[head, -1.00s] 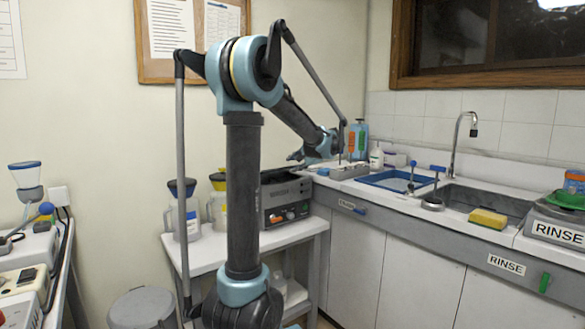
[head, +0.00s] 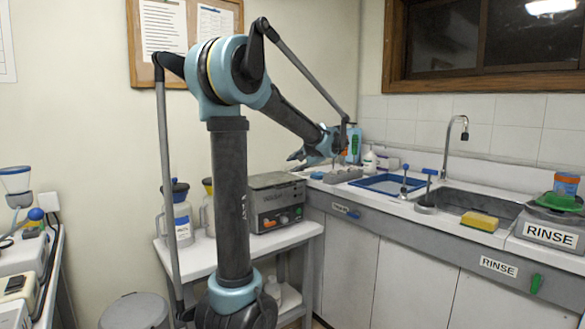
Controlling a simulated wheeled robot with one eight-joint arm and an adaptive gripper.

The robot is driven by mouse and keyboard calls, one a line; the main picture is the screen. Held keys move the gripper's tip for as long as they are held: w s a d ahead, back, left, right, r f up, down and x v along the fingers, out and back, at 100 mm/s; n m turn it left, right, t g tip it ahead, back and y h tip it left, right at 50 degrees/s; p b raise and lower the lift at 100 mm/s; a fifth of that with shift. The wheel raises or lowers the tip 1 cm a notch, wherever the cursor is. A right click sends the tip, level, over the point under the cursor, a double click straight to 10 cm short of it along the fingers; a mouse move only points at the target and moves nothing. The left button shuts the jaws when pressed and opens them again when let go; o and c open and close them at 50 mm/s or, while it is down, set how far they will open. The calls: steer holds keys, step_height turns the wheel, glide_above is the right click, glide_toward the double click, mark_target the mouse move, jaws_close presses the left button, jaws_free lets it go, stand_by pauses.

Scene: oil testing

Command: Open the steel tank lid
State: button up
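A grey steel tank (head: 278,207) with a dark control panel and orange knobs stands on the small white table. Its flat grey lid (head: 272,181) appears to lie shut on top. My gripper (head: 296,156) is at the end of my arm, above and a little to the right of the lid, apart from it in the picture. Its dark fingers point left. They are too small here to tell whether they are open or shut, and I see nothing held in them.
Jugs with blue (head: 177,215) and yellow tops stand left of the tank. A counter on the right holds a blue tray (head: 388,184), a sink (head: 470,203) and a yellow sponge (head: 480,221). A round grey bin (head: 136,313) stands on the floor at the lower left.

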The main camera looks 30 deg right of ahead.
steer(key=v, duration=1.3)
steer(key=shift+s, duration=0.4)
stand_by(0.9)
steer(key=shift+d+f, duration=0.1)
steer(key=shift+f, duration=0.1)
